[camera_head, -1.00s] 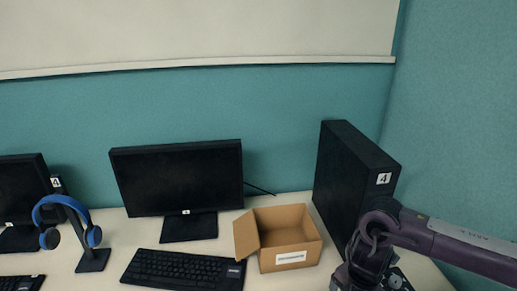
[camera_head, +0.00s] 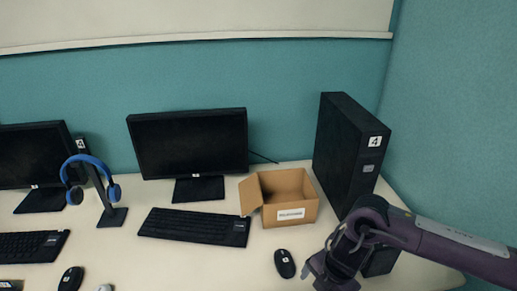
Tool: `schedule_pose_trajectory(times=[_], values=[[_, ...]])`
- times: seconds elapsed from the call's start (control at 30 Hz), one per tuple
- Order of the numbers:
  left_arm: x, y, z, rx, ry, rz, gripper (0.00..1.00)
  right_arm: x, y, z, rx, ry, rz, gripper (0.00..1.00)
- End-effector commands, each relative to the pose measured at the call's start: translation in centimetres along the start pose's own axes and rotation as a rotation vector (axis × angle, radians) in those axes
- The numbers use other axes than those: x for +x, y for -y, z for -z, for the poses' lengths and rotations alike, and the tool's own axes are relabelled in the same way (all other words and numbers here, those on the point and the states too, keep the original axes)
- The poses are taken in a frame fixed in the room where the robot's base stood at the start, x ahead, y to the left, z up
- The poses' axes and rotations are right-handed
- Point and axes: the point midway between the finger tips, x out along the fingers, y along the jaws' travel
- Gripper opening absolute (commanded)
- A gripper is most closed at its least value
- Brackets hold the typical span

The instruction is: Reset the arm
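My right arm comes in from the right edge, purple and dark grey. Its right gripper (camera_head: 316,274) hangs over the front right of the desk, right of a black mouse (camera_head: 285,264) and in front of the open cardboard box (camera_head: 291,214). The gripper is small and dark here, and I cannot tell whether its fingers are apart. I see nothing held in it. My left arm and gripper are out of view.
A black computer tower (camera_head: 347,150) stands at the right, behind my arm. A keyboard (camera_head: 194,227) and monitor (camera_head: 188,143) are centre-left. Blue headphones (camera_head: 88,170) hang on a stand at the left. The front middle of the desk (camera_head: 190,265) is clear.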

Motion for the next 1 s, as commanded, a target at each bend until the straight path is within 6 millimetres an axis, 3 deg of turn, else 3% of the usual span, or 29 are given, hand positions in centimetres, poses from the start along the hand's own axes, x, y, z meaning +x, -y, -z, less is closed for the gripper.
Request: schedule_pose_trajectory(times=[0.2, 0.33, 0.5, 0.57, 0.67, 0.77, 0.87, 1.0], values=[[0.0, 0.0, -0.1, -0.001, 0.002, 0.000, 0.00, 1.5, -2.9, 6.6, -0.035, -0.083, -0.150, 0.96], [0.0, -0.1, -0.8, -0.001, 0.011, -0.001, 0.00, 1.4, -5.2, 11.7, -0.017, -0.153, -0.281, 0.96], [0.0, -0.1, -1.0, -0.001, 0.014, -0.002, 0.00, -1.3, -8.8, 18.6, 0.145, -0.272, -0.509, 0.96], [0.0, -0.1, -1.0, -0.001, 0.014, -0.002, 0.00, -2.8, -9.8, 19.7, 0.245, -0.305, -0.580, 0.96], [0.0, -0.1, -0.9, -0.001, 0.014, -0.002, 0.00, -5.1, -10.7, 19.8, 0.454, -0.340, -0.666, 0.96], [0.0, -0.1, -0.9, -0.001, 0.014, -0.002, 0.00, -6.7, -10.4, 17.9, 0.703, -0.345, -0.709, 0.96], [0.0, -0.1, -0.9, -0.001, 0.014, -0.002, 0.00, -7.1, -8.5, 14.6, 0.978, -0.318, -0.702, 0.96], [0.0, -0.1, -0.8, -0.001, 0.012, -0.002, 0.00, -6.2, -3.7, 9.9, 1.326, -0.243, -0.628, 0.96]])
